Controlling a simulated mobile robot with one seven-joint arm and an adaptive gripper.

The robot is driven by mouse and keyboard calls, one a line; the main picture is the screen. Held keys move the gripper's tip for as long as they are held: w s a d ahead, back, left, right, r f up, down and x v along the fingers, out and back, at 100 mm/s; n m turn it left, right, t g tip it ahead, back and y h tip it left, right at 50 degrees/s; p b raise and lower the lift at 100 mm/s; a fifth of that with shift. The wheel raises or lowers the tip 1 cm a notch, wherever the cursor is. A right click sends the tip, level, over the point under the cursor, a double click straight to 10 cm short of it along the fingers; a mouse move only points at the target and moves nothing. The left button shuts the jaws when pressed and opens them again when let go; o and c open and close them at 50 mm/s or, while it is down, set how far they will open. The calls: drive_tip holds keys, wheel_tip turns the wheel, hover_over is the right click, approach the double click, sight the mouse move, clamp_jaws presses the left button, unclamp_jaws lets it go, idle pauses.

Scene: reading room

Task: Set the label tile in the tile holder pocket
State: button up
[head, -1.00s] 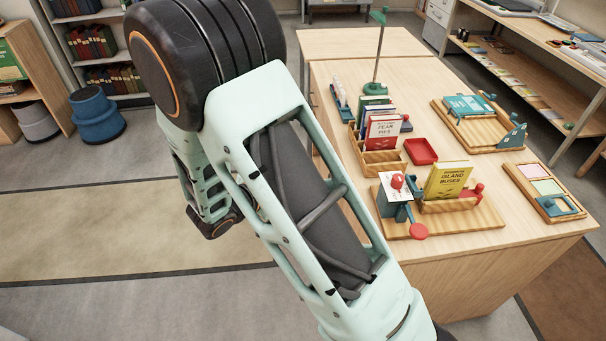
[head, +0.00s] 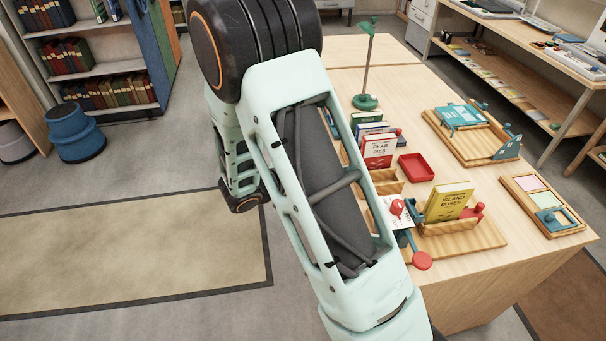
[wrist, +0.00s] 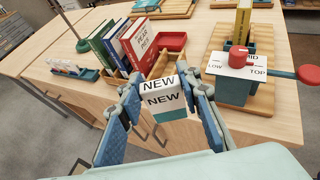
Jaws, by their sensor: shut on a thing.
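The label tile (wrist: 168,106) is white with a teal lower edge and reads "NEW"; the word shows twice, one above the other. My gripper (wrist: 160,92) is shut on it in the wrist view, with a blue-padded finger on each side. The tile is in front of the table edge from this camera. In the head view my arm hides the gripper and tile. I cannot tell for sure which piece is the tile holder pocket; a teal rack with small white pieces (wrist: 75,69) stands at the left of the table in the wrist view.
A book rack (wrist: 115,80) stands beyond the tile. A teal stand (wrist: 236,90) with a LOW/MID/TOP plate and red knob is at right. A red tray (head: 416,167), yellow book (head: 448,203) and wooden tray (head: 545,207) are on the table. Floor at left is open.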

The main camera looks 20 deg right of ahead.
drive_tip(key=s+d+r+m+g+p, duration=0.1)
drive_tip(key=s+d+r+m+g, duration=0.25)
drive_tip(key=d, duration=0.65)
drive_tip(key=s+d+m+g+p, duration=0.2)
drive_tip(key=s+d+m+g, duration=0.15)
drive_tip(key=s+d, duration=0.55)
drive_tip(key=shift+n+h, duration=0.3)
drive_tip(key=shift+n, duration=0.2)
drive_tip(key=f+b, duration=0.1)
drive_tip(key=f, duration=0.1)
drive_tip(key=w+d+f+b, duration=0.1)
drive_tip(key=f, duration=0.1)
drive_tip(key=w+f+b, duration=0.1)
drive_tip(key=f, duration=0.1)
drive_tip(key=shift+w+d, duration=0.15)
drive_tip(key=shift+f+b, duration=0.3)
drive_tip(key=shift+f, duration=0.35)
drive_tip(key=o, duration=1.2)
drive_tip(key=shift+o, duration=0.2)
